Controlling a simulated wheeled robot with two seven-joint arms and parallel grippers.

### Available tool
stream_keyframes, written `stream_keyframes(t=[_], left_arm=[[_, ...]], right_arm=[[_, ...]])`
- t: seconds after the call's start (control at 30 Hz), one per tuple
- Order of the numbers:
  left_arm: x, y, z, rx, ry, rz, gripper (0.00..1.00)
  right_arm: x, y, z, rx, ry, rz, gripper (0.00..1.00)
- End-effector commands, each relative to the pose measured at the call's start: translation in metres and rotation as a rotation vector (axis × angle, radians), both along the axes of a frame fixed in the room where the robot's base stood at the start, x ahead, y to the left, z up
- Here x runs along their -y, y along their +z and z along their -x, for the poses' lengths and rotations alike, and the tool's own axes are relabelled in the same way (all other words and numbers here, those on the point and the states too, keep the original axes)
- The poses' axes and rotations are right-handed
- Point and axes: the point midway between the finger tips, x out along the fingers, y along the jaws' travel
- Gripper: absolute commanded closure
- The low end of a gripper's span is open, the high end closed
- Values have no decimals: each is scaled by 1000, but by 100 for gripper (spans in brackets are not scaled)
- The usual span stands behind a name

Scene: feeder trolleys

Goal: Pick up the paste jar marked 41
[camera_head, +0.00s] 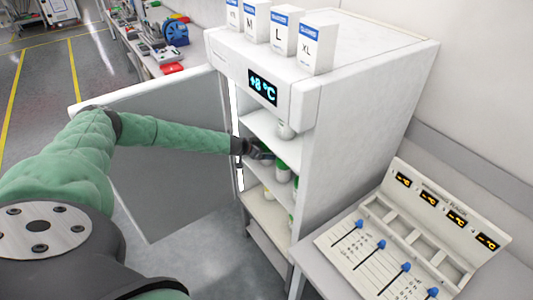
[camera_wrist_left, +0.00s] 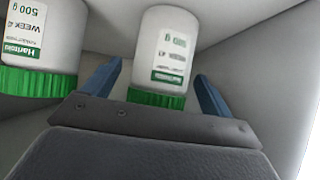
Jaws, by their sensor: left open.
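My left gripper (camera_head: 259,151) reaches into the open white fridge cabinet (camera_head: 345,140) at a shelf with paste jars. In the left wrist view, the open gripper (camera_wrist_left: 159,70) has its two blue fingers on either side of a white jar (camera_wrist_left: 168,25) with a green lid, with gaps showing beside it. That jar's small label is too blurred to read a number. A second white jar (camera_wrist_left: 42,32) with a green lid stands to the left; its label reads "WEEK 4" and "500 g", partly cut off. In the head view, green-lidded jars (camera_head: 282,171) show below my gripper. My right gripper is not in view.
The cabinet door (camera_head: 165,170) stands open to the left, beyond my left arm. Boxes (camera_head: 317,45) stand on top of the cabinet. A panel with blue-knobbed sliders (camera_head: 385,262) stands at right.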

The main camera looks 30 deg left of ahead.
Motion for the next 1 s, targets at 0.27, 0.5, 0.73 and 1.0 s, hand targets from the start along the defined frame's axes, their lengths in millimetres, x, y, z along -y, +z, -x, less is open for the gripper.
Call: stream_keyframes(t=[0.27,0.5,0.73,1.0], left_arm=[[5,-10,-12,-2,1,-1,15],[5,-11,-12,-1,1,-1,19],[5,-11,-12,-1,1,-1,64],[5,-9,-13,1,1,0,81]], right_arm=[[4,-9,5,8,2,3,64],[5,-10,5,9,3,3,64],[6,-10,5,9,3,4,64],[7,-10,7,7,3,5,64]])
